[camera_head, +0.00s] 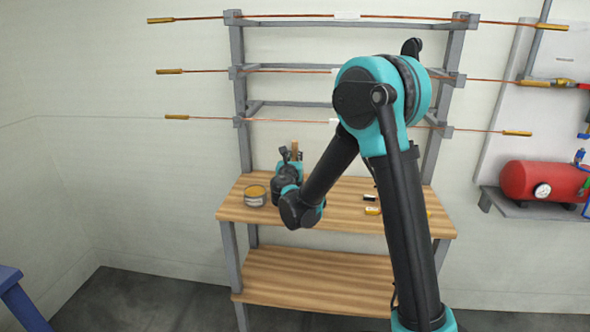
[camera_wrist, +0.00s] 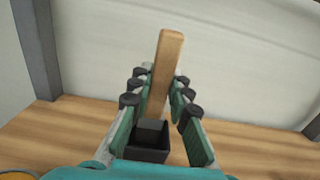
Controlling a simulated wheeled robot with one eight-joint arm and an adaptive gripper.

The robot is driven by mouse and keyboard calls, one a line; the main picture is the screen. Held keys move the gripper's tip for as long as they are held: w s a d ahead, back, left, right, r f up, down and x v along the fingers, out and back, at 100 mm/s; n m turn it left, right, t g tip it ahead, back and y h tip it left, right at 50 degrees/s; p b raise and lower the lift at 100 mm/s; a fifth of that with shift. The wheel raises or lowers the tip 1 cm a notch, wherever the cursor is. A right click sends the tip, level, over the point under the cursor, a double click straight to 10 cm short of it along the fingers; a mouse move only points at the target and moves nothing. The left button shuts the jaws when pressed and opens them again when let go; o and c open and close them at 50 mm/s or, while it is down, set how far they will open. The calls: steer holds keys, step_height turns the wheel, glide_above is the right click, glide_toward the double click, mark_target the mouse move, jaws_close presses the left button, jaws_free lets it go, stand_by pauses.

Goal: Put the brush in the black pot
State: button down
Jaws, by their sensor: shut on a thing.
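The brush (camera_wrist: 168,65) has a flat, light wooden handle standing nearly upright between the fingers of my gripper (camera_wrist: 157,95). The gripper is shut on this handle. In the head view the handle (camera_head: 295,147) shows just above my gripper (camera_head: 291,158), over the back left of the table. A square black pot (camera_wrist: 148,153) stands on the table directly beneath the fingers in the wrist view. A grey part shows in its mouth below the handle; I cannot tell if it is the brush's lower end or the pot's inner wall. My arm hides the pot in the head view.
A round tin with yellow-brown contents (camera_head: 255,195) stands left of my gripper on the wooden table (camera_head: 340,222). Small black and yellow items (camera_head: 371,204) lie to the right. Grey rack posts rise behind the table, carrying several copper rods. A red tank (camera_head: 545,181) is at far right.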

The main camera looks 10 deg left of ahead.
steer(key=shift+f, duration=2.3)
steer(key=shift+f, duration=0.15)
steer(key=c, duration=1.4)
jaws_free()
steer(key=shift+c, duration=0.2)
steer(key=shift+s, duration=0.15)
steer(key=s, duration=1.1)
steer(key=shift+s+a, duration=0.2)
steer(key=shift+s, duration=0.2)
